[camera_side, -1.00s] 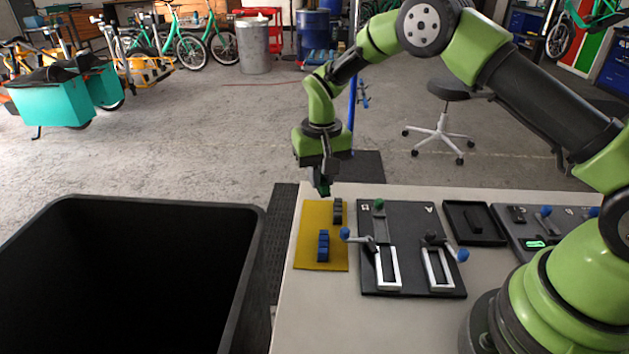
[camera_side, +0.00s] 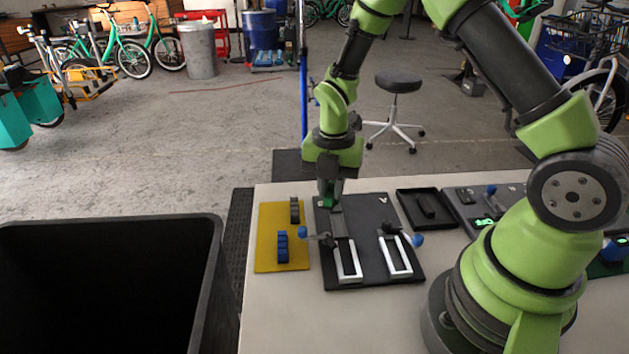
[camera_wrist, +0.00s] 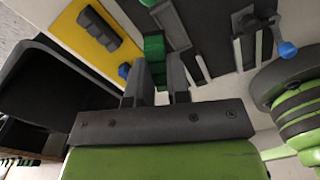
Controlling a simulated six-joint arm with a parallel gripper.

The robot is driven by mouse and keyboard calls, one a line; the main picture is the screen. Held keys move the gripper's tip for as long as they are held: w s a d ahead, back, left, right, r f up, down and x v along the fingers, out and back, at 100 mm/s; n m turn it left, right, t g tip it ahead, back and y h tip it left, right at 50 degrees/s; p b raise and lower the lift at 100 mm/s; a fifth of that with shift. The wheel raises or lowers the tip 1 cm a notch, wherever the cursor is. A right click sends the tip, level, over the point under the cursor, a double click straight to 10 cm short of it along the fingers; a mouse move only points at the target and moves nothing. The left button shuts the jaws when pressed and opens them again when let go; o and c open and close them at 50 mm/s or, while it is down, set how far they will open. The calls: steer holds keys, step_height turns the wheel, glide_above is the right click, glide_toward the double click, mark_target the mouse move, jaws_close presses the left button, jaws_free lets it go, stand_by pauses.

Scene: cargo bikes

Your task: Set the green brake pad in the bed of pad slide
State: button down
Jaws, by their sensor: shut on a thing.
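My gripper (camera_side: 329,204) is shut on the green brake pad (camera_side: 328,200), low over the far left end of the dark slide board (camera_side: 371,275). The wrist view shows the green pad (camera_wrist: 154,48) between the two dark fingers (camera_wrist: 159,88). The board carries two pad slides with white frames and blue-knobbed levers. The left slide (camera_side: 339,222) has a grey track running from under my gripper towards its white frame (camera_side: 348,262). The right slide (camera_side: 397,256) is marked A. The fingers hide the track's far end, so I cannot tell whether the pad touches it.
A yellow mat (camera_side: 266,240) left of the board holds a dark pad (camera_side: 294,211) and a blue pad (camera_side: 282,247). A black tray (camera_side: 404,210) with a dark piece lies to the right. A big black bin (camera_side: 212,260) stands left of the table. Bare tabletop lies in front.

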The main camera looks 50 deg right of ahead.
mark_target(339, 225)
steer(key=s+n, duration=0.1)
steer(key=n, duration=0.3)
steer(key=shift+s+d, duration=0.2)
steer(key=shift+s, duration=0.2)
steer(key=shift+f, duration=2)
steer(key=shift+f, duration=0.9)
steer(key=c, duration=1)
jaws_free()
